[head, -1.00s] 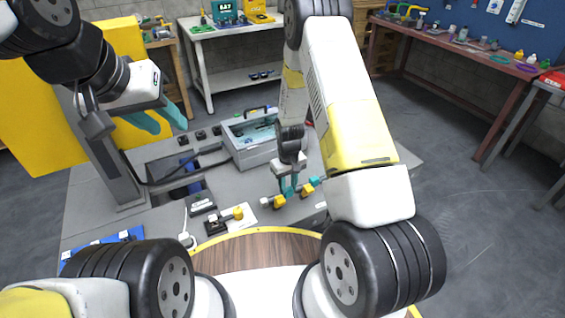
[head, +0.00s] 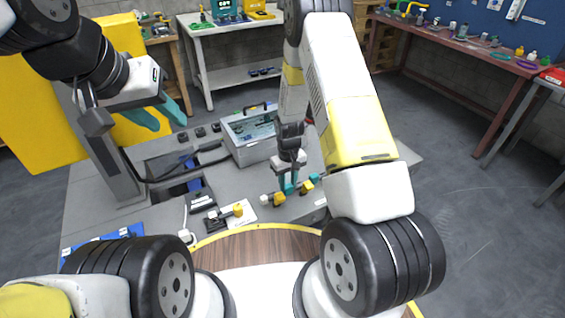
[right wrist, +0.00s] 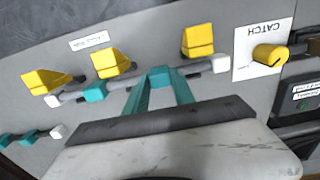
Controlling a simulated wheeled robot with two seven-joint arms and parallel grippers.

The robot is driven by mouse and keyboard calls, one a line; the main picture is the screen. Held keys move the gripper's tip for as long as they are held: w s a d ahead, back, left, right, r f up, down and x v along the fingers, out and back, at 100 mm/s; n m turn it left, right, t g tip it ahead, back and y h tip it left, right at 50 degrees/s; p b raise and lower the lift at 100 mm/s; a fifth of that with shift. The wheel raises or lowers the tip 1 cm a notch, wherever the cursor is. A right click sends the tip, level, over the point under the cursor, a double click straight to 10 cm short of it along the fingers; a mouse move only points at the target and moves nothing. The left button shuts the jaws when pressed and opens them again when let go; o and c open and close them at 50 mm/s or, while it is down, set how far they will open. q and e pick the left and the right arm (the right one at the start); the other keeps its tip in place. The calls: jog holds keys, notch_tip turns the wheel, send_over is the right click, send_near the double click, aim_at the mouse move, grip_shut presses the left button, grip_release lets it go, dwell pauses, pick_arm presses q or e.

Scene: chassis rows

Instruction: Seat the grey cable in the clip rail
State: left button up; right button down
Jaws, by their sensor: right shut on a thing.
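The grey cable (right wrist: 131,83) has white ends and a teal collar. It lies along the clip rail's yellow clips, and one clip (right wrist: 110,64) shows near its middle. The gripper partly hides the rail in the head view. My left gripper (head: 160,114) is open and empty, high above the left of the bench.
A second cable piece (right wrist: 30,136) with teal collars lies at the left in the wrist view. A yellow catch knob (right wrist: 270,54) sits on a white plate beside the rail. A grey case (head: 248,135) with a clear lid stands behind the right gripper.

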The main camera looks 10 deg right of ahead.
jog(key=shift+f, duration=0.15)
jog(key=shift+f, duration=0.75)
jog(key=shift+c, duration=0.9)
grip_release()
jog(key=shift+r, duration=3.45)
